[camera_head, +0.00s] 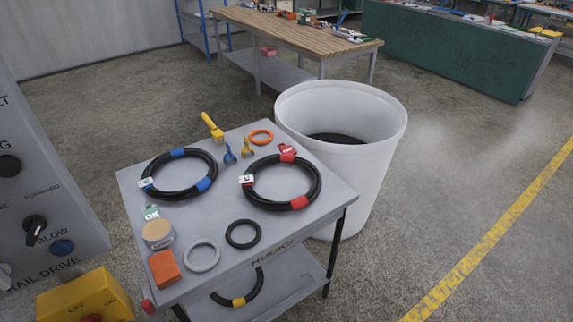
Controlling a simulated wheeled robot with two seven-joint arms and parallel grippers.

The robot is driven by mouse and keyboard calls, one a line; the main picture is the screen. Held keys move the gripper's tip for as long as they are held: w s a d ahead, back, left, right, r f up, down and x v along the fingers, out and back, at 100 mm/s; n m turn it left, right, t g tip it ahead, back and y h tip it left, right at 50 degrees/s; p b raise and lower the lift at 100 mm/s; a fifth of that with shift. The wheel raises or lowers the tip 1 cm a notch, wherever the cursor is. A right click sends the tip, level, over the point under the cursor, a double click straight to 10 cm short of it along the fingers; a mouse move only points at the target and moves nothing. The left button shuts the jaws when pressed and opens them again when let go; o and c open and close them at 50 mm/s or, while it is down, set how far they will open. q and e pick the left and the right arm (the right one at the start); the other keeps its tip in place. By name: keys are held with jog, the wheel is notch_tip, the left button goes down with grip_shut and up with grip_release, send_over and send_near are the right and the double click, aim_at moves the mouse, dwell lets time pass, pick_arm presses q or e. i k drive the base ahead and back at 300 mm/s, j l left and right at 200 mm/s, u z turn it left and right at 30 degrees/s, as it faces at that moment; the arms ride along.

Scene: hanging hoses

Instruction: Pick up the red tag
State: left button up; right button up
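A small red tag (287,149) with pale marking lies near the far right edge of the grey cart top (215,221). It is just beyond the black hose coil with red bands (314,184), close to that coil's far red band; I cannot tell whether they touch. Neither of my grippers shows in the head view.

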aim_at(285, 149)
jog(key=k+u, duration=0.15)
jog(key=u, duration=1.55)
jog(key=l+u, duration=0.25)
jog(key=u, duration=0.2)
jog(key=l+u, duration=0.3)
jog(key=u, duration=0.15)
jog(key=k+l+u, duration=0.15)
jog(key=u, duration=0.3)
jog(key=k+l+u, duration=0.1)
jog(key=l+u, duration=0.15)
jog(key=u, duration=0.2)
